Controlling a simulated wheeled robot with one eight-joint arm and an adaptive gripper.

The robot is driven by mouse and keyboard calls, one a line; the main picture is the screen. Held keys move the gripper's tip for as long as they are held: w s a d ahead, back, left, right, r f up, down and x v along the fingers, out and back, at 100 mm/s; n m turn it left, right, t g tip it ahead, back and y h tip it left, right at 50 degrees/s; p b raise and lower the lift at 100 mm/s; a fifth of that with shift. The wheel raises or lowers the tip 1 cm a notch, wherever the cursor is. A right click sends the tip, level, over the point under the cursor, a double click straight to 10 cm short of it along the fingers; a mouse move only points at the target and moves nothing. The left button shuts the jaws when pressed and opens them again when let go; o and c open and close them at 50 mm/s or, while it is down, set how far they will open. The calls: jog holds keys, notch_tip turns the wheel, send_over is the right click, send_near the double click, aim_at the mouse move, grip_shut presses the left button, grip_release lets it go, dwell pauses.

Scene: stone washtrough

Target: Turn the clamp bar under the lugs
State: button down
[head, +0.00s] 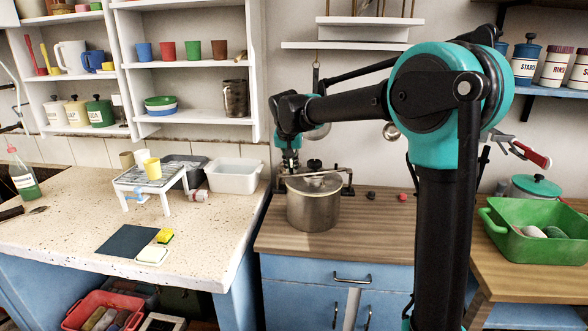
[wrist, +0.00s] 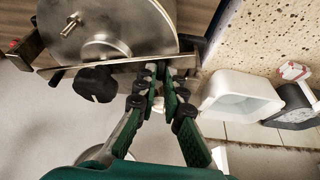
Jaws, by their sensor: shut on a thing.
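A steel pot (head: 313,207) stands on the wooden counter, with its round lid (wrist: 105,22) on top. The clamp bar (wrist: 118,67) is a thin metal strip across the lid, with a black knob (wrist: 95,83) beside it; it also shows above the pot in the head view (head: 322,175). Dark lug-like brackets show at the pot's sides, one at the right (head: 348,182). My gripper (wrist: 161,72) is shut on the clamp bar near one end; it is at the pot's left rim in the head view (head: 289,172). The fingers partly hide the bar's end, and whether it lies under the lugs cannot be told.
A white basin (head: 235,176) and a small rack (head: 150,178) stand on the speckled counter at left. A green tub (head: 538,238) is at far right. Small dark and red pieces (head: 403,197) lie right of the pot; the counter front is clear.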

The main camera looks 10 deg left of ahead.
jog(key=shift+w+a+m+h, duration=0.2)
jog(key=shift+w+m+h, duration=0.3)
jog(key=shift+w+m, duration=0.55)
jog(key=shift+s+m, duration=0.15)
jog(key=shift+m, duration=0.1)
jog(key=c, duration=1.6)
grip_release()
jog(key=shift+s, duration=0.1)
